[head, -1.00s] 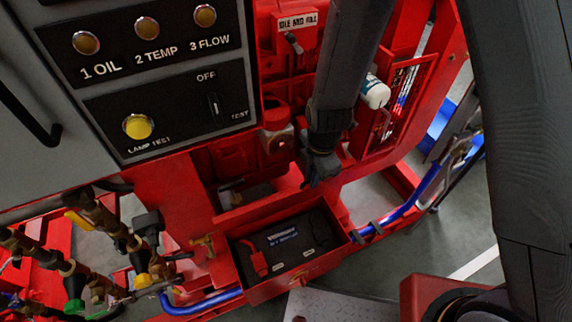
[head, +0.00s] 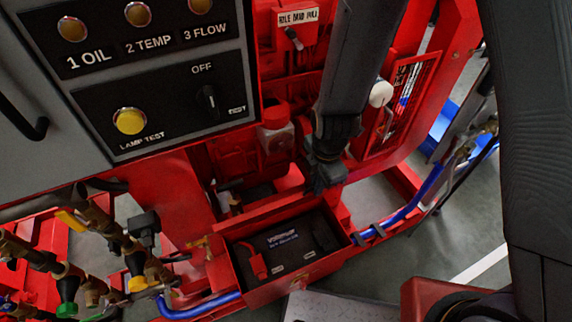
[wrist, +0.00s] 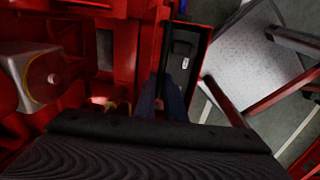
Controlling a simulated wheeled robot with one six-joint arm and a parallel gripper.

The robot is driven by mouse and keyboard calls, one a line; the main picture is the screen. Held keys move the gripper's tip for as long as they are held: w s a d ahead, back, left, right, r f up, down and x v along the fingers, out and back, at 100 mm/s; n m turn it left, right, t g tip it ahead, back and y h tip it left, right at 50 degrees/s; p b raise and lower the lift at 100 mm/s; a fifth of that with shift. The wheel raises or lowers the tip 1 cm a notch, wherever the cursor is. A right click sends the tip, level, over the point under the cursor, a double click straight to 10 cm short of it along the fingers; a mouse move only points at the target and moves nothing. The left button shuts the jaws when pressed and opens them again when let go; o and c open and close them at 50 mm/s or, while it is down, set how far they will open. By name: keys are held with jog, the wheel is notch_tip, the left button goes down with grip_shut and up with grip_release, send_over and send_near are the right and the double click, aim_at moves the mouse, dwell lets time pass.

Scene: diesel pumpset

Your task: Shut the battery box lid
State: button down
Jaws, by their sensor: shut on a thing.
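The red battery box (head: 270,292) stands open at the lower middle of the head view. A black battery (head: 290,245) with a white label and a red terminal cover lies inside it. The red battery box lid (head: 262,212) stands raised along the back of the box. My gripper (head: 326,182) is at the lid's right end, above the box's back right corner. In the wrist view my gripper (wrist: 160,100) has its fingers close together on a thin red edge, which looks like the lid. The fingers partly hide the contact. The battery (wrist: 183,55) shows just right of them.
The grey control panel (head: 160,80) is at upper left. Brass valves and pipes (head: 100,235) are left of the box. A blue rail (head: 410,205) runs to its right. A grey tread plate (head: 325,306) lies in front. Red frame members crowd the back.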

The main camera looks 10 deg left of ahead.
jog(key=shift+s+d+f+b, duration=0.15)
jog(key=shift+s+d+b, duration=0.05)
jog(key=shift+b, duration=0.3)
jog(key=shift+s+d+f+b, duration=0.2)
jog(key=shift+s+d+b, duration=0.2)
jog(key=shift+s+b, duration=0.3)
jog(key=shift+w, duration=0.1)
jog(key=c, duration=1.8)
grip_release()
jog(key=shift+o, duration=0.2)
notch_tip(320, 180, up, 9)
jog(key=s+d+p, duration=0.1)
jog(key=p, duration=0.4)
jog(key=shift+s, duration=0.25)
jog(key=shift+d, duration=0.1)
